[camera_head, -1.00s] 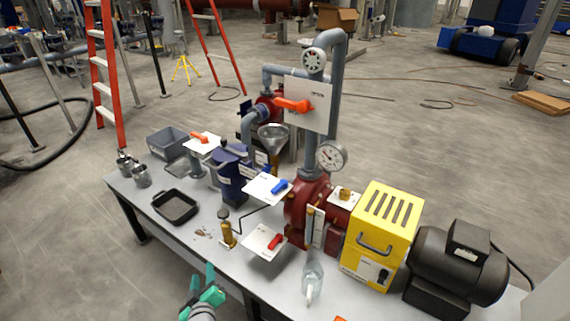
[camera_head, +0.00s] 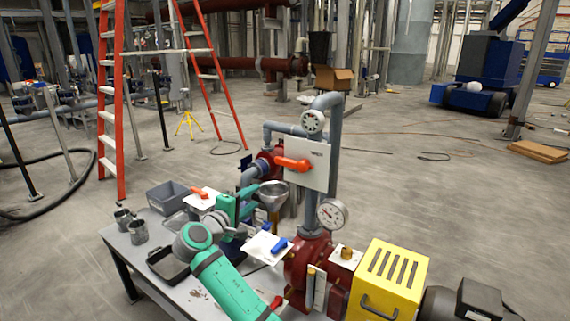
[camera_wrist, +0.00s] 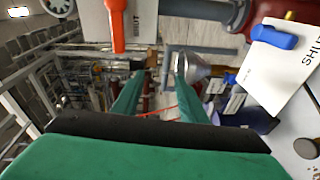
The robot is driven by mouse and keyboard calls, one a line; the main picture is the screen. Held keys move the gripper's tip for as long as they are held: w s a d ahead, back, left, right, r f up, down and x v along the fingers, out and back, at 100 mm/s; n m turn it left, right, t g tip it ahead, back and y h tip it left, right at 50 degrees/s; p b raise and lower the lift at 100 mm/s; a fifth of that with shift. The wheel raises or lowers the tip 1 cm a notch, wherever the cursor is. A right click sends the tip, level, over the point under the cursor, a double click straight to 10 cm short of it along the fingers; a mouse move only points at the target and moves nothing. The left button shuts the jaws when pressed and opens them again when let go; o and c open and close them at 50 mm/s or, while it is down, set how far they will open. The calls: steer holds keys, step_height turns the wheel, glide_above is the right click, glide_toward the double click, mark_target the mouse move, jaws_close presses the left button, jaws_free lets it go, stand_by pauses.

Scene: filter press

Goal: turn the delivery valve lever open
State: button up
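An orange lever (camera_head: 293,164) lies roughly level across a white plate (camera_head: 318,178) on the upright grey pipework; I take it as the delivery valve lever, though no name is readable.
A funnel (camera_head: 273,190) stands close to my gripper. A blue lever (camera_head: 279,246), a red lever (camera_head: 276,302) and another orange lever (camera_head: 199,192) have their own plates. A pressure gauge (camera_head: 332,213) and yellow box (camera_head: 388,275) stand at right. Open floor lies behind the bench.

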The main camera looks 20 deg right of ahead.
mark_target(284, 163)
steer(key=d+r+m+g+h, duration=0.1)
steer(key=d+r+h, duration=0.25)
steer(key=r, duration=0.45)
steer(key=shift+y, duration=0.35)
steer(key=x, duration=0.7)
steer(key=s+x, duration=0.1)
steer(key=x, duration=0.3)
steer(key=shift+d+f, duration=0.1)
steer(key=shift+d, duration=0.25)
steer(key=shift+c, duration=0.6)
jaws_close()
